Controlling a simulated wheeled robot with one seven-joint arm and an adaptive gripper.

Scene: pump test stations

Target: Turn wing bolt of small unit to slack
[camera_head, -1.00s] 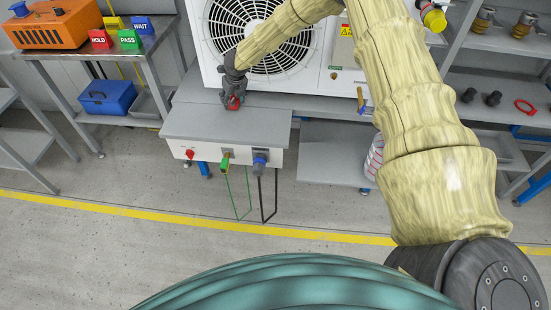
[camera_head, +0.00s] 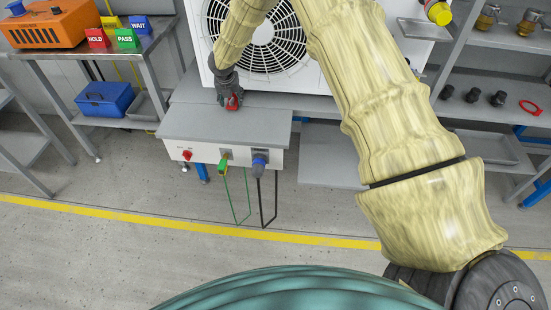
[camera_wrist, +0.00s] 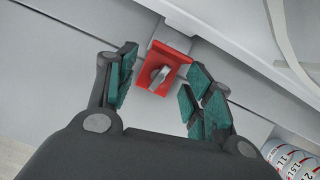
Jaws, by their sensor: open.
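The red plate is on a pale grey surface and also shows in the head view (camera_head: 232,102), at the lower left of the white fan unit (camera_head: 308,78). My gripper (camera_wrist: 157,88) is open, with one teal-padded finger on each side of the bolt, apart from it as far as I can see. In the head view my gripper (camera_head: 229,98) points down at the red plate. The bolt itself is too small to make out there.
A grey bench (camera_head: 225,125) with a white front panel stands below, with a red knob (camera_head: 187,155), a green plug (camera_head: 223,164) and a blue-grey plug (camera_head: 259,163). A white canister with red markings (camera_wrist: 290,160) is at lower right in the wrist view. Shelves stand at right.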

